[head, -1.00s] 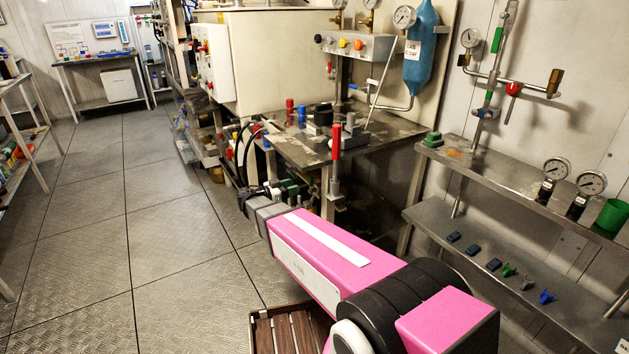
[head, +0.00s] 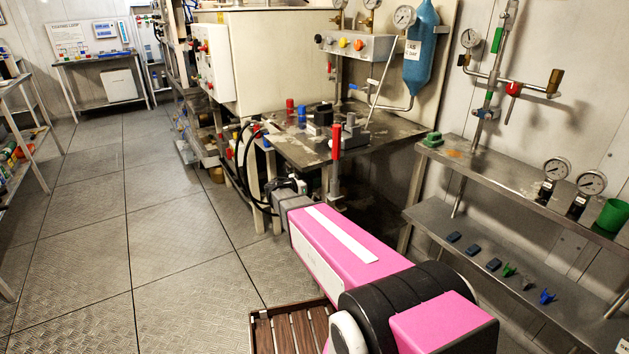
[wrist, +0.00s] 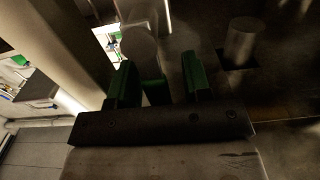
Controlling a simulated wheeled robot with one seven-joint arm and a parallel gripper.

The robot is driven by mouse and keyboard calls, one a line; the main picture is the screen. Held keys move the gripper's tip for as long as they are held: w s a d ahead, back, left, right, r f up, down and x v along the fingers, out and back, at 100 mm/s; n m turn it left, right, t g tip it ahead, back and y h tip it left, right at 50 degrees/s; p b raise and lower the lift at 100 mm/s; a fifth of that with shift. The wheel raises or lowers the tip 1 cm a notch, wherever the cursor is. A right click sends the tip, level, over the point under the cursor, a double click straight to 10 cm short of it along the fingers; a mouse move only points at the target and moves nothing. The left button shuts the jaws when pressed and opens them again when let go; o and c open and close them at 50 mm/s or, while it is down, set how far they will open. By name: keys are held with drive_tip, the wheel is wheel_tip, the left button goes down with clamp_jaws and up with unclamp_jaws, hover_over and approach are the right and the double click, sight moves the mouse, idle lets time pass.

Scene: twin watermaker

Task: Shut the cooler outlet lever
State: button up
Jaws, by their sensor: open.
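I cannot pick out the cooler outlet lever for certain. A lever with a red upright handle (head: 336,141) stands at the front edge of the steel worktable (head: 290,148) in the head view. My gripper (wrist: 158,64) shows in the wrist view with its two green fingers apart. A pale rounded shape (wrist: 138,45) lies beyond and partly between the fingers; I cannot tell what it is or whether they touch it. In the head view my pink arm reaches below the table's front edge, and the fingers cannot be made out there.
A pale cylinder (wrist: 240,42) stands right of the fingers in the wrist view. Black hoses (head: 243,160) hang left of the arm's end. A steel shelf (head: 470,240) with small clips stands at right. The floor at left is clear.

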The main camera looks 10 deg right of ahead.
clamp_jaws()
